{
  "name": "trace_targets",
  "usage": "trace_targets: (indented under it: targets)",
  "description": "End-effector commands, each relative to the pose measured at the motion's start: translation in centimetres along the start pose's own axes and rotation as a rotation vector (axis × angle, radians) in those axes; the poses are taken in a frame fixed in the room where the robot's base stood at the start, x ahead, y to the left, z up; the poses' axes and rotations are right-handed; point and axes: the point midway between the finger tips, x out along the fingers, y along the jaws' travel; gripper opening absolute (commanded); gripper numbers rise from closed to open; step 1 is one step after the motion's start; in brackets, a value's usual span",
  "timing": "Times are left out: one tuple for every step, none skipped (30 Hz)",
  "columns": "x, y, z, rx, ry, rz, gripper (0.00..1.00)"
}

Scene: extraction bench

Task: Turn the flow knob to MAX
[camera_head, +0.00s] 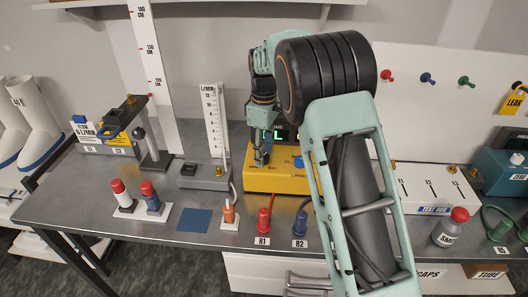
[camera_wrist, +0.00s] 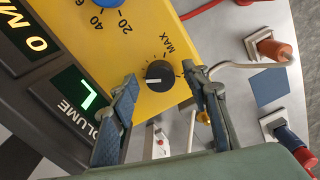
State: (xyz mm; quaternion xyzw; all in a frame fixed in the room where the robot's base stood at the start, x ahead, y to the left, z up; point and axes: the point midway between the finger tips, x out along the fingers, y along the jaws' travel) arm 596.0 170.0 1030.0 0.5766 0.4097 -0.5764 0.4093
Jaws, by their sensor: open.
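The flow knob (camera_wrist: 160,74) is a small black dial on the front of the yellow unit (camera_head: 280,184), which also shows in the wrist view (camera_wrist: 205,35). Its white pointer line points left in the wrist view, away from the printed MAX (camera_wrist: 167,42). My gripper (camera_wrist: 160,72) is open, with one finger on each side of the knob in the picture. A gap shows on both sides, and I cannot tell how deep the fingertips reach. In the head view my gripper (camera_head: 262,162) is at the unit's left part and hides the knob.
A blue dial (camera_head: 298,162) sits on the same panel, right of my gripper. A flow gauge (camera_head: 214,125) stands left of the unit. Red plug R1 (camera_head: 264,220) and blue plug R2 (camera_head: 300,222) stand in front. A blue square (camera_head: 194,220) marks the bench.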

Motion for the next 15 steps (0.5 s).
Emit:
trace_targets:
  targets:
    - [0.19, -0.02, 0.00, 0.000, 0.000, 0.000, 0.43]
    - [0.26, -0.02, 0.00, 0.000, 0.000, 0.000, 0.43]
    - [0.32, -0.02, 0.00, 0.000, 0.000, 0.000, 0.43]
    - [0.34, -0.02, 0.00, 0.000, 0.000, 0.000, 0.43]
    - [0.35, -0.02, 0.00, 0.000, 0.000, 0.000, 0.43]
    - [0.35, -0.02, 0.01, 0.000, 0.000, 0.000, 0.43]
    - [0.35, -0.02, 0.00, 0.000, 0.000, 0.000, 0.43]
    - [0.35, -0.02, 0.01, 0.000, 0.000, 0.000, 0.43]
    - [0.34, -0.02, 0.01, 0.000, 0.000, 0.000, 0.43]
    - [0.34, -0.02, 0.01, 0.000, 0.000, 0.000, 0.41]
    - [0.34, -0.02, 0.01, 0.000, 0.000, 0.000, 0.38]
    - [0.34, -0.02, 0.01, 0.000, 0.000, 0.000, 0.33]
    - [0.33, -0.01, 0.01, 0.000, 0.000, 0.000, 0.30]
    - [0.33, -0.01, 0.01, 0.000, 0.000, 0.000, 0.27]
    - [0.33, -0.01, 0.01, 0.000, 0.000, 0.000, 0.22]
